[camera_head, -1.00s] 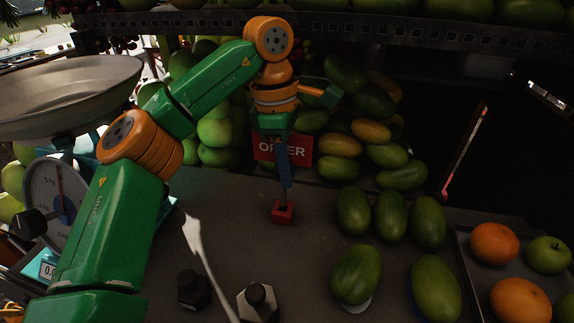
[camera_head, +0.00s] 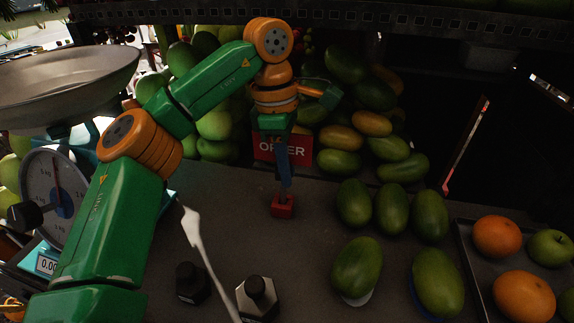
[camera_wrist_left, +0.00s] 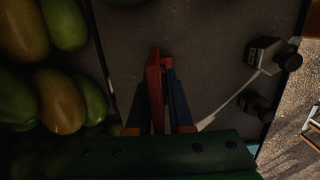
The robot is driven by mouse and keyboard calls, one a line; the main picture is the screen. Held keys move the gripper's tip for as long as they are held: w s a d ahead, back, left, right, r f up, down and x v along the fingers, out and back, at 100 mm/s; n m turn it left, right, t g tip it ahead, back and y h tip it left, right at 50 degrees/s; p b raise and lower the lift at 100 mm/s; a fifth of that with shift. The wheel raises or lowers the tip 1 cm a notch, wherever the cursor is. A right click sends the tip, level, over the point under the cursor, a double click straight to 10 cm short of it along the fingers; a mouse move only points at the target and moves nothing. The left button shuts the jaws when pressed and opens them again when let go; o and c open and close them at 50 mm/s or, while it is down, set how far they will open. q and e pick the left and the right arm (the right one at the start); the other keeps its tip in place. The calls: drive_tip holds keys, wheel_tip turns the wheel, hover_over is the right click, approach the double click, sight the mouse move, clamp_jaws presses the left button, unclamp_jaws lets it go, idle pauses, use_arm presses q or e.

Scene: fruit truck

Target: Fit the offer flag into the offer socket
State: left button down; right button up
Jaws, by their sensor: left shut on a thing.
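The red offer flag (camera_head: 299,152), with white lettering, is upright in my left gripper (camera_head: 286,184), which points down over the counter and partly covers the flag. The offer socket, a small red block (camera_head: 282,208), stands on the counter directly below the fingertips. A thin piece shows between the fingertips and the socket; I cannot tell whether it is seated in it. In the left wrist view the flag (camera_wrist_left: 154,78) is edge-on between the blue fingers, with a red part of the socket (camera_wrist_left: 168,64) beside it. My right gripper is not in view.
Several green melons (camera_head: 391,210) stand right of the socket, with a fruit tray (camera_head: 466,262) farther right. A scale (camera_head: 50,195) is at the left. Dark weights (camera_head: 257,298) stand in front. Piled fruit is behind.

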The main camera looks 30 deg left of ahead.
use_arm(q)
drive_tip(key=shift+f+b, duration=0.45)
drive_tip(key=shift+f, duration=0.3)
drive_tip(key=c, duration=0.7)
unclamp_jaws()
drive_tip(key=shift+c, duration=0.2)
drive_tip(key=r+p, duration=0.1)
drive_tip(key=r, duration=0.3)
drive_tip(key=r+p, duration=0.1)
drive_tip(key=r, duration=0.2)
drive_tip(key=shift+s+a+p, duration=0.1)
drive_tip(key=shift+a+p, duration=0.2)
drive_tip(key=shift+a, duration=0.1)
